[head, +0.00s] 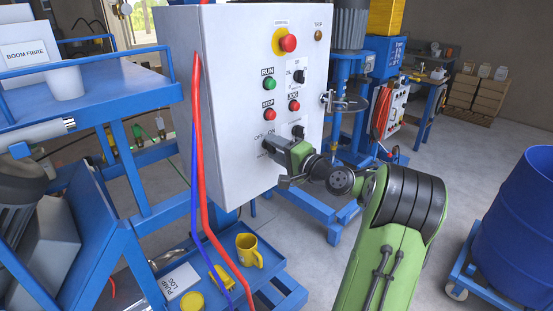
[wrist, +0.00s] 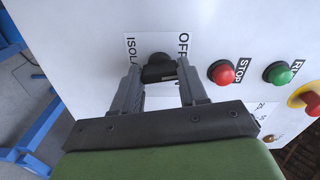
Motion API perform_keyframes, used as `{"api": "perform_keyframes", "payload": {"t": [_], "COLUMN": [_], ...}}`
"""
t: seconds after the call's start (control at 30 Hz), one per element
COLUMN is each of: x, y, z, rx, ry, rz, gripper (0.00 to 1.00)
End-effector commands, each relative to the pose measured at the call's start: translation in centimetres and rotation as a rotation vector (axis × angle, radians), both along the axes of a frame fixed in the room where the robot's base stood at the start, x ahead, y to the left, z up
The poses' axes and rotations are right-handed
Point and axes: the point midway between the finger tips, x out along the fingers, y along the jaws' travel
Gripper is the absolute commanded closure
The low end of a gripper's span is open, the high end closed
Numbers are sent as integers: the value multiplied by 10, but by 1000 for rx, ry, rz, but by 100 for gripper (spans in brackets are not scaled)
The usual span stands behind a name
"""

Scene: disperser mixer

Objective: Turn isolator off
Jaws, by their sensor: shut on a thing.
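The isolator is a black rotary knob (wrist: 157,66) low on the front of the white control panel (head: 222,110). In the wrist view its labels read "ISOLA..." and "OFF", both partly covered. My gripper (head: 270,146) reaches the panel's lower left from the right. In the wrist view the fingers of my gripper (wrist: 160,78) stand on either side of the knob and are shut on it. In the head view the gripper hides the knob, with "OFF" and "ON" lettering just above. I cannot tell which way the knob points.
A red stop button (wrist: 222,72) and a green run button (wrist: 279,72) sit close by on the panel. Red and blue hoses (head: 198,140) hang along its left side. A blue tray (head: 222,280) with a yellow mug (head: 248,250) lies below. A blue drum (head: 520,225) stands right.

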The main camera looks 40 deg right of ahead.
Motion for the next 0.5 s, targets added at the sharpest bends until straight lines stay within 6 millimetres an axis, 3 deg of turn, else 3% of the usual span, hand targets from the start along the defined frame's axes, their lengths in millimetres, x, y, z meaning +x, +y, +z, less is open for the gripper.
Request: {"api": "perform_keyframes", "payload": {"t": [0.5], "x": [0], "y": [0], "z": [-4], "rx": [-406], "ry": [-9], "rz": [1], "gripper": [88]}}
